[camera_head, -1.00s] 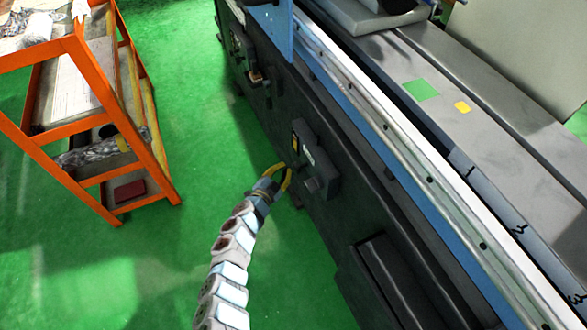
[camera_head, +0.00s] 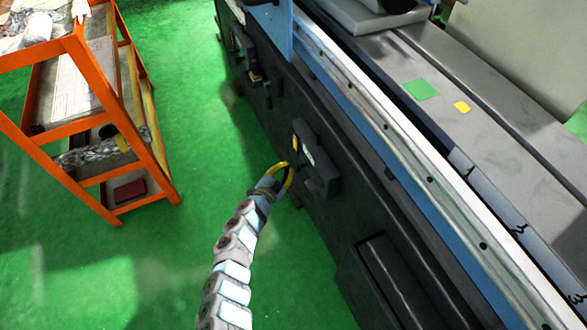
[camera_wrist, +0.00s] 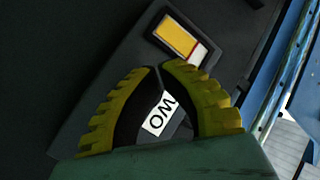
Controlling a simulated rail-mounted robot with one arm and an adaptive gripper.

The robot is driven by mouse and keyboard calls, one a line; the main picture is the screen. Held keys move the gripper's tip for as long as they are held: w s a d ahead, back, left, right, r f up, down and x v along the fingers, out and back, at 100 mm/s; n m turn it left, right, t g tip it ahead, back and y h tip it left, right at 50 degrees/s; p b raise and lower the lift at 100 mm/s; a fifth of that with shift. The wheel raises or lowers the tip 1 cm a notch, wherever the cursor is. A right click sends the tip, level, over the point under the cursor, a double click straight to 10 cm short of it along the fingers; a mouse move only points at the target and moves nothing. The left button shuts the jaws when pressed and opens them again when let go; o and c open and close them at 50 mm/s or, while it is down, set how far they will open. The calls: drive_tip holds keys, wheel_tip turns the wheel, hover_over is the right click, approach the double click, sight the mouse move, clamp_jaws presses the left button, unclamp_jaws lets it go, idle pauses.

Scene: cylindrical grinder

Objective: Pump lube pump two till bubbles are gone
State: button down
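The lube pump is a dark box (camera_head: 319,172) on the front of the grinder's black base in the head view. It has a small yellow window at its upper left and a white label. In the wrist view, the box (camera_wrist: 115,95) shows a sight window (camera_wrist: 180,38), yellow with a white part. My gripper (camera_head: 290,170) is at the box's left side. In the wrist view, the tips of its yellow-and-black fingers (camera_wrist: 160,68) nearly meet. No held object is visible. I cannot tell whether bubbles show.
An orange shelf cart (camera_head: 120,135) stands at the left on the green floor (camera_head: 185,250). The grinder's long rail (camera_head: 420,170) runs along the right. A dark recessed panel (camera_head: 400,275) is lower on the base.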

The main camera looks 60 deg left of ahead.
drive_tip(key=shift+w+d, duration=0.1)
drive_tip(key=shift+w, duration=0.85)
idle(1.1)
idle(0.4)
drive_tip(key=shift+s+a+p, duration=0.2)
drive_tip(key=shift+s+p, duration=0.2)
drive_tip(key=shift+s, duration=1.1)
drive_tip(key=s, duration=0.1)
drive_tip(key=s+p, duration=0.1)
drive_tip(key=s, duration=0.3)
drive_tip(key=shift+a, duration=0.25)
idle(0.3)
